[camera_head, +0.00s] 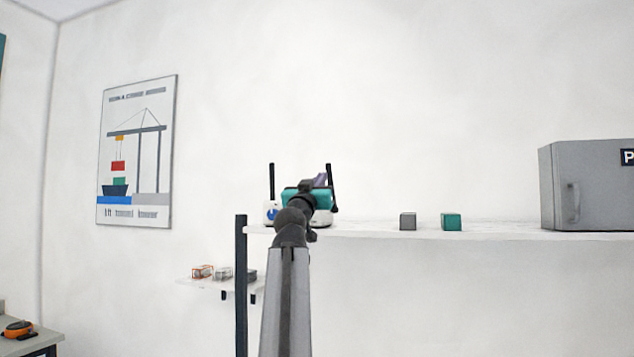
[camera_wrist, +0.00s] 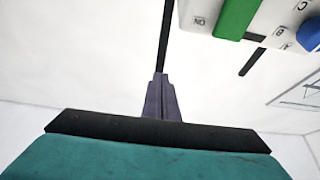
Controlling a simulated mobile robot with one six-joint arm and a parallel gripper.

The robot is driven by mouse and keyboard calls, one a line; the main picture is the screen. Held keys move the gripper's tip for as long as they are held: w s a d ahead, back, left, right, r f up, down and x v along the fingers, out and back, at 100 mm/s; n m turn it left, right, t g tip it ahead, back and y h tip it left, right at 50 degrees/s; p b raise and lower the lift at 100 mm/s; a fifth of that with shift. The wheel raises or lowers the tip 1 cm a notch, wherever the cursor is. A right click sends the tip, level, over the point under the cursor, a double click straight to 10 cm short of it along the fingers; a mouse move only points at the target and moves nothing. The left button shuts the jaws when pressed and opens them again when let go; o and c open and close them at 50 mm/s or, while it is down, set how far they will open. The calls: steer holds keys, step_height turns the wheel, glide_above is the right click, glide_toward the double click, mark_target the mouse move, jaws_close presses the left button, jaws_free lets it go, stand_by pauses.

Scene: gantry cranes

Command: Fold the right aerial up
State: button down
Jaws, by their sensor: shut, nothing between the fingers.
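A white device (camera_head: 271,214) with a blue round part stands at the left end of the white shelf, partly hidden by my arm. Its left aerial (camera_head: 271,180) and right aerial (camera_head: 329,178) are black rods that look upright in the head view. My gripper (camera_head: 320,180) is shut and empty, beside the right aerial. In the wrist view, the picture looks upside down: the device (camera_wrist: 280,15) is at top right. The right aerial (camera_wrist: 165,38) runs down to the fingertips of my gripper (camera_wrist: 162,78); I cannot tell whether they touch. The left aerial (camera_wrist: 252,62) stands apart.
On the shelf (camera_head: 480,229), a grey cube (camera_head: 407,221) and a teal cube (camera_head: 451,222) sit right of the device. A grey cabinet (camera_head: 590,185) stands at far right. A lower small shelf (camera_head: 215,284) holds small blocks. A dark post (camera_head: 241,285) stands left of my arm.

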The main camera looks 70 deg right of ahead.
mark_target(328, 169)
steer(key=shift+p+x, duration=0.9)
steer(key=shift+x, duration=1.5)
